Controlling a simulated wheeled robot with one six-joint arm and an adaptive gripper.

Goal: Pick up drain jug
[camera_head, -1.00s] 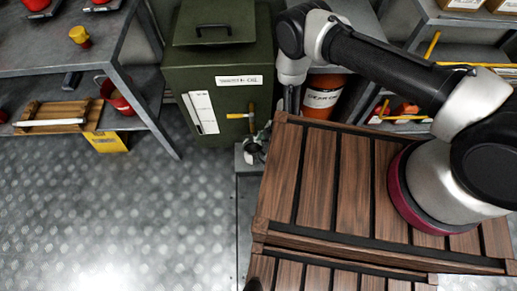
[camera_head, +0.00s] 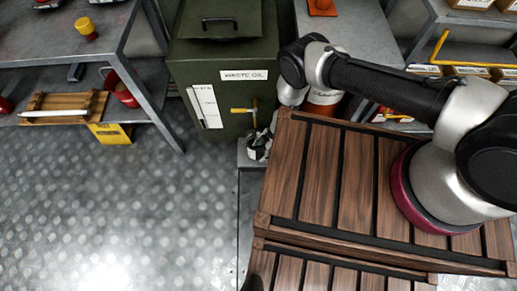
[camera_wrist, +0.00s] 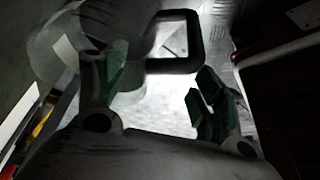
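In the wrist view a grey, rounded vessel with a black square loop handle (camera_wrist: 198,42) fills the upper left; it looks like the drain jug (camera_wrist: 75,45). My gripper (camera_wrist: 158,82) is open, with its green-padded fingers apart. The left finger overlaps the jug's side near the handle, and the right finger is below and right of the loop. I cannot tell whether either finger touches it. In the head view my gripper is small and partly hidden beside the wooden crate, over a narrow grey stand (camera_head: 250,160) below the waste oil tank's tap (camera_head: 243,111).
The green waste oil tank (camera_head: 222,50) stands behind the stand. The slatted wooden crate (camera_head: 320,185) is close on the right. A grey metal shelf (camera_head: 60,57) with red and yellow items is at left. An orange bucket (camera_head: 322,98) is behind the crate. The left floor is clear.

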